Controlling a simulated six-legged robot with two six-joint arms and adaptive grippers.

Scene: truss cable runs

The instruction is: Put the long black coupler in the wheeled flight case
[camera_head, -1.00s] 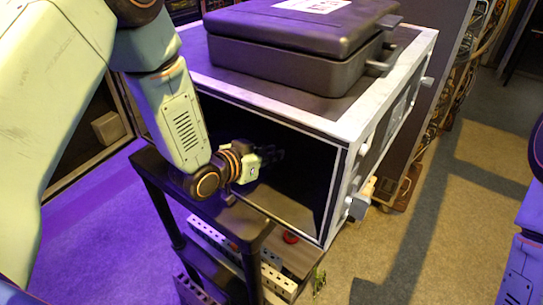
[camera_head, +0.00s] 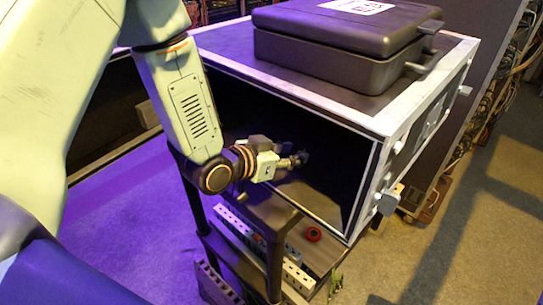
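The wheeled flight case (camera_head: 379,126) is a large dark box with pale metal edges and an open, dark front, in the middle of the head view. My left gripper (camera_head: 297,160) reaches into its open front. Small dark shapes show at the fingertips against the dark interior, and I cannot tell whether they are fingers or a held part. I cannot make out the long black coupler. My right gripper is out of view.
A closed black case (camera_head: 345,45) with a white label lies on top of the flight case. A dark shelf frame (camera_head: 272,215) stands in front, with power strips (camera_head: 238,223) and a red ring (camera_head: 314,234) lower down. Open carpet lies at right.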

